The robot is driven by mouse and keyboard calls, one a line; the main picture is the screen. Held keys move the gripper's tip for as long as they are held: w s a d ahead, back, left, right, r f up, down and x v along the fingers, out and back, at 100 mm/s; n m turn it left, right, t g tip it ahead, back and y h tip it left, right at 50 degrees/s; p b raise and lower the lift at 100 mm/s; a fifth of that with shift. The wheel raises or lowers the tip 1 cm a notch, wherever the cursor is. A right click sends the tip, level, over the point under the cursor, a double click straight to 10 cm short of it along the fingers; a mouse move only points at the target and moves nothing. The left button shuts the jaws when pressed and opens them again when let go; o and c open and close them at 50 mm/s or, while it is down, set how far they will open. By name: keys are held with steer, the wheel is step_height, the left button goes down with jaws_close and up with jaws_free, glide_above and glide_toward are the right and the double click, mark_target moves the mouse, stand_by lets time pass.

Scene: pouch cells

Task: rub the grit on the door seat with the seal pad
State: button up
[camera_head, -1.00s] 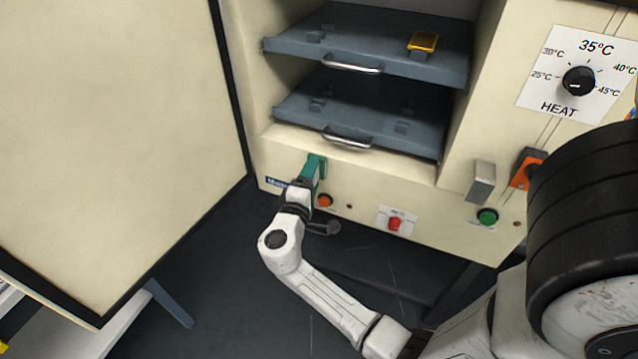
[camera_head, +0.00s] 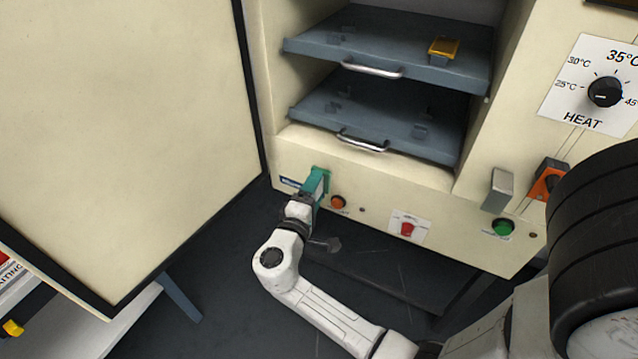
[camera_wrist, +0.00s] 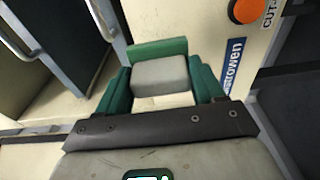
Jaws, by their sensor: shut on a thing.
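My gripper (camera_head: 316,186) has green fingers and is at the cream front panel, below the lower shelf and left of the orange button. The wrist view shows the gripper (camera_wrist: 160,90) shut on a pale grey block, which I take to be the seal pad (camera_wrist: 160,74). A green strip lies along the pad's far edge. The door seat (camera_head: 375,165) is the cream rim below the chamber opening. The gripper is just below its left part; I cannot tell whether the pad touches the panel. No grit can be made out in either view.
The open cabinet door (camera_head: 120,130) stands at the left. Two grey shelves with metal handles (camera_head: 362,140) sit in the chamber; a yellow-topped piece (camera_head: 443,48) is on the upper one. An orange button (camera_head: 338,202), red switch (camera_head: 407,229) and green button (camera_head: 503,227) are on the panel.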

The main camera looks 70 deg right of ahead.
mark_target(324, 179)
steer(key=shift+a, duration=0.5)
steer(key=a, duration=0.3)
steer(key=shift+w, duration=0.1)
stand_by(0.6)
steer(key=shift+s+d+b, duration=0.15)
steer(key=shift+d+b, duration=0.2)
steer(key=shift+d, duration=1.35)
steer(key=shift+s+d+b, duration=0.15)
steer(key=shift+d+b, duration=0.15)
steer(key=shift+d, duration=1.4)
steer(key=shift+d+b, duration=0.3)
steer(key=shift+d, duration=0.7)
steer(key=shift+s, duration=0.1)
